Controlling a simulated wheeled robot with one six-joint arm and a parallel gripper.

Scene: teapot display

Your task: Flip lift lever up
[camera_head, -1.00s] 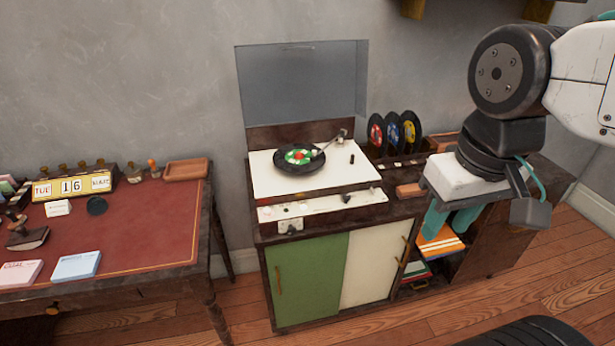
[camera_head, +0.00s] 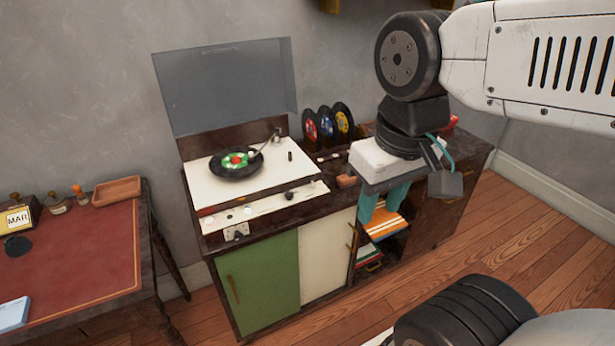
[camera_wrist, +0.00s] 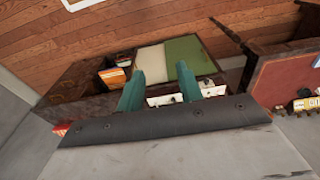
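The record player (camera_head: 202,187) has a white deck and stands on a cabinet, its clear lid raised. A black record (camera_head: 236,171) with a green and red label lies on it, with the tonearm (camera_head: 266,146) over its right side. A small dark upright peg (camera_head: 290,156) stands right of the tonearm; I cannot tell whether it is the lift lever or how it is set. My gripper (camera_head: 382,208) has teal fingers, is open and empty, and hangs in front of the cabinet's right part, apart from the player. The wrist view shows a gap between the fingers (camera_wrist: 160,92).
Several upright records (camera_head: 328,122) stand behind the player's right side. A red-topped desk (camera_head: 75,245) is at the left, with a brown tray (camera_head: 117,190). The cabinet has a green door (camera_head: 260,287) and a shelf of sleeves (camera_head: 382,227). Wooden floor is bare at right.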

